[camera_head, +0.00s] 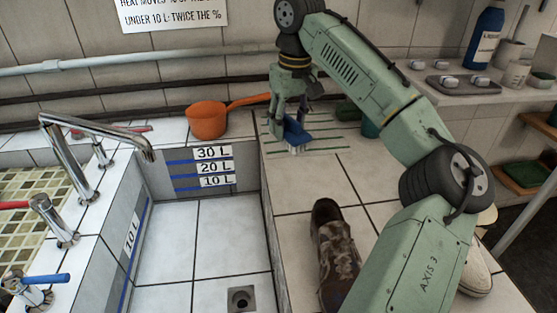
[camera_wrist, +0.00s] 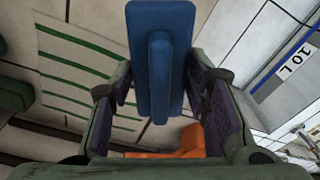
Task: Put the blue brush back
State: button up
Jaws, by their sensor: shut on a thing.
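The blue brush (camera_head: 296,132), with pale bristles pointing down, is in my gripper (camera_head: 288,112) over the tiled ledge at the back of the sink. In the wrist view the brush's blue back and raised grip (camera_wrist: 160,60) lie between the two dark finger pads of my gripper (camera_wrist: 162,100). My gripper is shut on it. The brush is at the left part of a patch of green stripes (camera_head: 325,139) on the ledge; the stripes also show in the wrist view (camera_wrist: 75,75). I cannot tell whether the bristles touch the tiles.
An orange dipper (camera_head: 207,120) stands left of my gripper, its handle reaching towards it. The tiled basin (camera_head: 225,235) is below left. A patterned boot (camera_head: 336,255) stands on the front ledge.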

aim_at(292, 119)
jog(key=shift+f+p, duration=0.45)
jog(key=shift+f, duration=3.55)
jog(key=shift+f, duration=0.1)
jog(key=shift+f, duration=0.15)
jog(key=o, duration=1.1)
jog(key=shift+c, duration=0.2)
jog(key=shift+o, duration=0.3)
jog(key=r, duration=0.7)
jog(key=s+r+b, duration=0.1)
jog(key=r, duration=0.3)
jog(key=shift+d+r, duration=0.1)
jog(key=shift+d, duration=0.25)
jog(key=shift+r, duration=0.65)
jog(key=shift+d, duration=0.1)
